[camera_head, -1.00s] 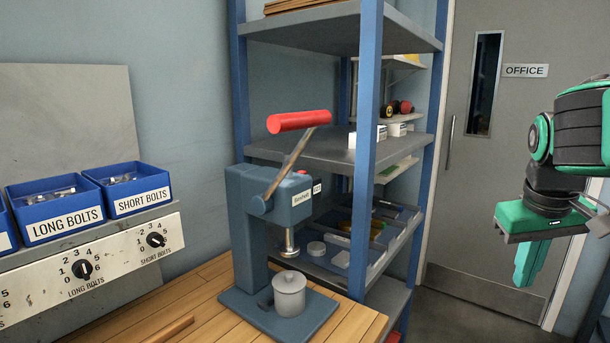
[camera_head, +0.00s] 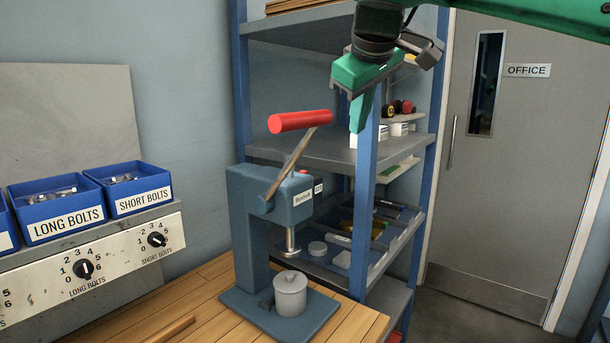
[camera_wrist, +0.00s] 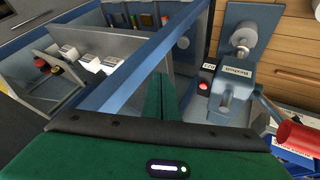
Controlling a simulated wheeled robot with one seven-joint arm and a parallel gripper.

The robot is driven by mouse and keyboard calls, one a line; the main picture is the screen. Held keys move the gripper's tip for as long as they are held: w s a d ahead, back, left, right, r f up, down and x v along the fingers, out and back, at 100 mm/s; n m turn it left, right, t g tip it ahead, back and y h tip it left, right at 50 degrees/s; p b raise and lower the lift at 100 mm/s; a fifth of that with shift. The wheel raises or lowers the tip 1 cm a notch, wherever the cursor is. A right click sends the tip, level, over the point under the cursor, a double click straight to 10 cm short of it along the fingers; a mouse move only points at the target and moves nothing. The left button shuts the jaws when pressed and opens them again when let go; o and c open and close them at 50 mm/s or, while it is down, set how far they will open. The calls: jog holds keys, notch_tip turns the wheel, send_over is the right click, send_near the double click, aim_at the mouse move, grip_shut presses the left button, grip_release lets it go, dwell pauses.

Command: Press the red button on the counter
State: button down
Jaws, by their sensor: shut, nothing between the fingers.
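The red button (camera_head: 302,172) shows as a small red spot at the top right of the blue bench press (camera_head: 247,225). In the wrist view the round red button (camera_wrist: 203,86) sits on a small dark counter box with a white number display (camera_wrist: 209,67), beside the press head (camera_wrist: 234,88). My gripper (camera_head: 357,128) hangs fingers down, up and to the right of the button in the head view, apart from it. In the wrist view my closed green fingers (camera_wrist: 160,82) are left of the button. They hold nothing.
The press's lever has a red handle (camera_head: 300,121), left of my gripper and near the button. A blue shelf post (camera_head: 366,200) stands close by my fingers. A lidded grey pot (camera_head: 290,294) is under the press ram. Bolt bins (camera_head: 55,228) stand at left.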

jog(key=w+a+r+n+t, duration=0.1)
jog(key=w+a, duration=0.1)
jog(key=a, duration=0.8)
jog(key=shift+w+a+r+y, duration=0.2)
jog(key=shift+a+r+y, duration=0.1)
jog(key=shift+r+y, duration=0.1)
jog(key=shift+d+f, duration=0.1)
jog(key=shift+f, duration=0.1)
notch_tip(320, 180, down, 6)
jog(key=shift+f, duration=1.25)
dwell(0.8)
jog(key=shift+f, duration=0.35)
